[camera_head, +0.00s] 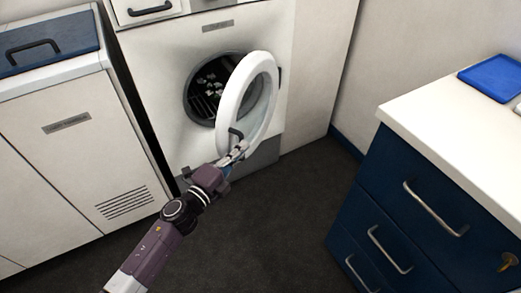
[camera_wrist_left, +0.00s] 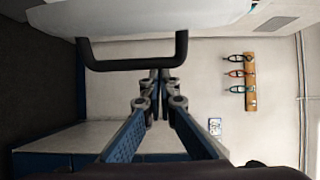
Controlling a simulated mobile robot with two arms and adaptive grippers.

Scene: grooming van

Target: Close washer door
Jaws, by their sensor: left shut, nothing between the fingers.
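The washer (camera_head: 165,62) is a white front loader with a round dark drum opening (camera_head: 203,95). Its door (camera_head: 263,120), a white ring, stands open and swung out to the right of the opening. A dark handle (camera_head: 236,133) sits on the door's left edge; in the left wrist view it is a black bar (camera_wrist_left: 105,65) across the top. My left gripper (camera_head: 238,150) is shut and empty, close to the handle, with its fingertips (camera_wrist_left: 159,76) at the bar. I cannot tell whether they touch it. My right gripper is out of view.
A blue drawer cabinet (camera_head: 372,205) with a pale top (camera_head: 435,110) stands at the right, a blue tray (camera_head: 492,77) on it. A white cabinet (camera_head: 75,150) stands left of the washer. Dark floor (camera_head: 275,225) between them is clear.

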